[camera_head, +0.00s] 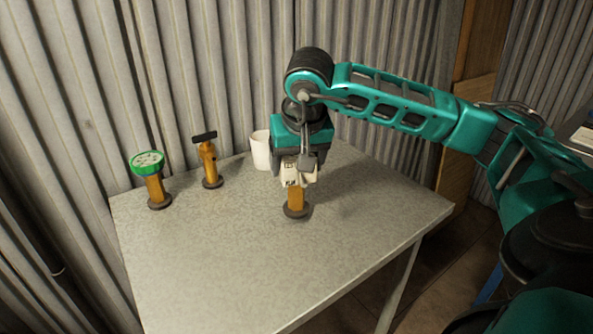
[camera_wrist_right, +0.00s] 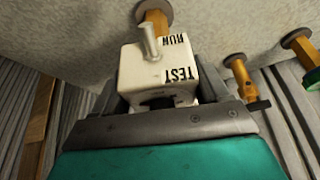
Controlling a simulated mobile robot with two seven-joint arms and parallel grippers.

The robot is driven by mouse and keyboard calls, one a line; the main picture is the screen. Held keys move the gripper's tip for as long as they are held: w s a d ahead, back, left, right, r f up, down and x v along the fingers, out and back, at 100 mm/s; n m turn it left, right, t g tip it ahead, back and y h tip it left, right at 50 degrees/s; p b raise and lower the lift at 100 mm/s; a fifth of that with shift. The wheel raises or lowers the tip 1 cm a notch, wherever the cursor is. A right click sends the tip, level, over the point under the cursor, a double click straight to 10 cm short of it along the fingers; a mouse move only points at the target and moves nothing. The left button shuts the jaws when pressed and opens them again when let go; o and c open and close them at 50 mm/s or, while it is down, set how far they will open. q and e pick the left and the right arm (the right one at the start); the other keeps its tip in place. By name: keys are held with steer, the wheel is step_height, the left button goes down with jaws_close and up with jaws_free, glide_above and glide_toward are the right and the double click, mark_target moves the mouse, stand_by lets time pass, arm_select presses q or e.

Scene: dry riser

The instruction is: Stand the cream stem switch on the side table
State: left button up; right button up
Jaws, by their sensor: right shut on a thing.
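The cream stem switch is a cream box marked TEST and RUN on an orange stem with a round dark base. In the head view the switch (camera_head: 295,199) is upright over the grey table (camera_head: 250,275); its base is at or close to the top, and I cannot tell whether it touches. My right gripper (camera_head: 297,172) comes down from above, shut on the cream box and hiding part of it. In the right wrist view the box (camera_wrist_right: 155,68) sits between the fingers of my right gripper (camera_wrist_right: 165,88). My left gripper is not in view.
A green-rimmed gauge on an orange stem (camera_head: 154,184) and an orange stem with a black crossbar (camera_head: 208,160) stand at the table's back left. A white cup (camera_head: 260,150) is just behind my gripper. Corrugated wall (camera_head: 210,60) stands behind. The table's front is clear.

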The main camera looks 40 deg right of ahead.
steer(key=shift+f, duration=0.65)
steer(key=shift+f, duration=0.1)
steer(key=o, duration=1.4)
steer(key=shift+s+a+r, duration=0.1)
steer(key=shift+r, duration=0.4)
steer(key=p+v, duration=0.2)
steer(key=v, duration=0.9)
steer(key=shift+s+p, duration=0.15)
steer(key=shift+p, duration=0.25)
